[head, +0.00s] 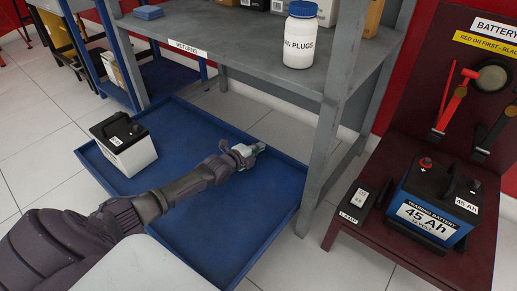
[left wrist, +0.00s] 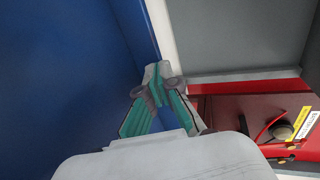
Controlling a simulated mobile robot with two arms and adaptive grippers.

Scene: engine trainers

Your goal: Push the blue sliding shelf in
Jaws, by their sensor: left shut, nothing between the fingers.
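The blue sliding shelf (head: 225,235) is a shallow tray with a raised rim, standing out low in front of the grey rack. A white battery with a black top (head: 127,144) sits on its left part. My left arm reaches across the shelf in the head view. My left gripper (head: 259,147) is shut and empty, over the shelf's right part near the rack. I cannot tell whether it touches the shelf. In the left wrist view the shut fingers (left wrist: 158,98) show beside the blue shelf surface (left wrist: 60,70) and its rim. My right gripper is not in view.
The grey rack (head: 240,50) holds a white bottle with a blue lid (head: 300,35). Its front leg (head: 318,165) stands beside the shelf's right edge. A dark red stand with a training battery (head: 435,205) is at the right. Tiled floor is clear at the left.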

